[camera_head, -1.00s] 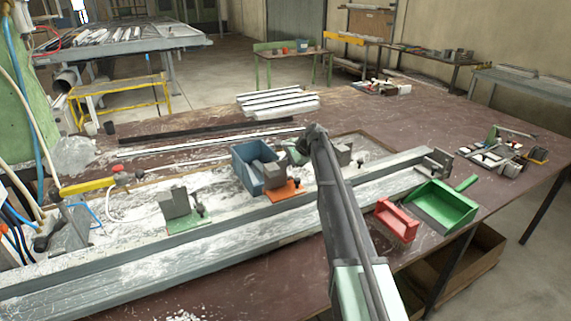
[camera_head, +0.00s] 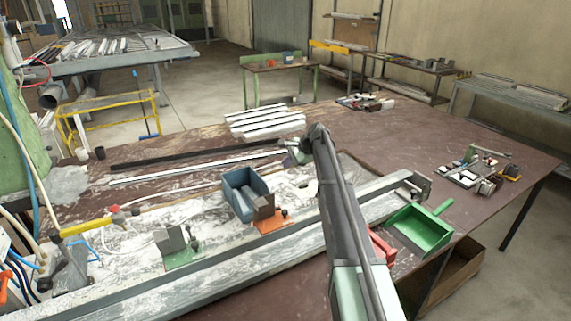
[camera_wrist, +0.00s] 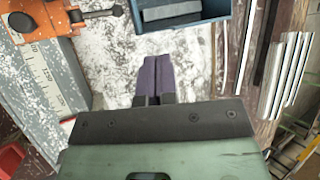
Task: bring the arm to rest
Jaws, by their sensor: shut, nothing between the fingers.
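My arm (camera_head: 345,215) reaches up from the bottom of the head view over the bench, bent at its far end. My gripper (camera_head: 291,150) is at that end, small in the head view, to the right of the blue bin (camera_head: 237,196). In the wrist view my gripper's purple fingers (camera_wrist: 154,72) are together with nothing between them. They hang over the white-smeared bench top, apart from the blue bin (camera_wrist: 180,22) and the orange clamp (camera_wrist: 45,18).
A long grey profile rail (camera_head: 240,256) runs along the bench front. A green clamp (camera_head: 183,258), a green dustpan (camera_head: 420,229) and a partly hidden red bin (camera_head: 381,246) are nearby. White profiles (camera_head: 265,122) lie behind.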

